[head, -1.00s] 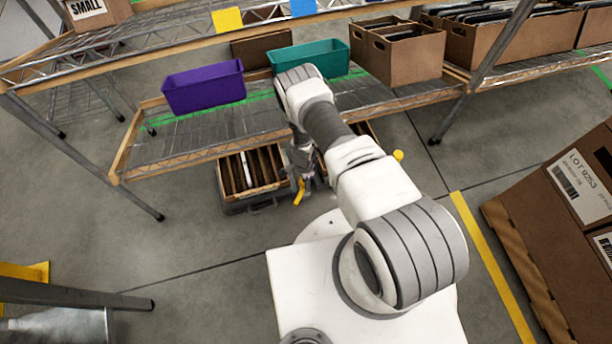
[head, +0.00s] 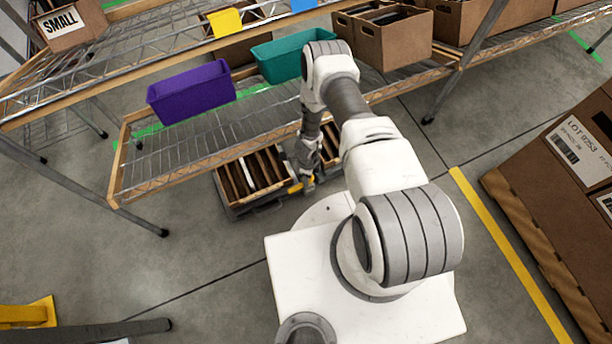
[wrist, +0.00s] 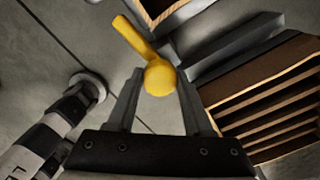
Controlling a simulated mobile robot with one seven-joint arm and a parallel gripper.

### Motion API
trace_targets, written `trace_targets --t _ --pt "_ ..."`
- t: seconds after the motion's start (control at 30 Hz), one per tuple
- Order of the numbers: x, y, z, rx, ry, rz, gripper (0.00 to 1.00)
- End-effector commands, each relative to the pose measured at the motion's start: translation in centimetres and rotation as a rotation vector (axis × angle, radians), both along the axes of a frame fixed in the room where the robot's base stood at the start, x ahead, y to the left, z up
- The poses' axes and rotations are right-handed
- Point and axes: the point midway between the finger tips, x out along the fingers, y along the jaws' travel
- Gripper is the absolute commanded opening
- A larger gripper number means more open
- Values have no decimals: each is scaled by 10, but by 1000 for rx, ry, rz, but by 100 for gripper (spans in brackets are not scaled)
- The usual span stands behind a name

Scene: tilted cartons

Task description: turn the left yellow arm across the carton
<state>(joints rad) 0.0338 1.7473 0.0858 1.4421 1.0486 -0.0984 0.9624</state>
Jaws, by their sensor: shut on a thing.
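The left yellow arm (wrist: 133,38) is a short bar with a round knob at its near end. In the wrist view the knob sits between the two fingertips of my gripper (wrist: 158,85), which is shut on it. In the head view the yellow arm (head: 295,187) is a small patch at the front right corner of the left tilted carton (head: 236,201). My gripper (head: 306,180) is there too, partly hidden by its own links. The left carton holds several upright brown dividers. Part of a right carton (head: 331,146) shows behind my arm.
A wire shelf (head: 190,150) stands over the cartons, bearing a purple bin (head: 190,92), a teal bin (head: 280,58) and brown boxes (head: 400,40). Large boxes (head: 580,150) stand at the right behind a yellow floor line (head: 505,245).

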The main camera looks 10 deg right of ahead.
Motion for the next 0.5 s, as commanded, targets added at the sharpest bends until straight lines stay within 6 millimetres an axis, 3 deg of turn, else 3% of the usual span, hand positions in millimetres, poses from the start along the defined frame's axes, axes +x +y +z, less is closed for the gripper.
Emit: trace_targets --t 0.5 --pt "0 -1 0 1 1 -118 0"
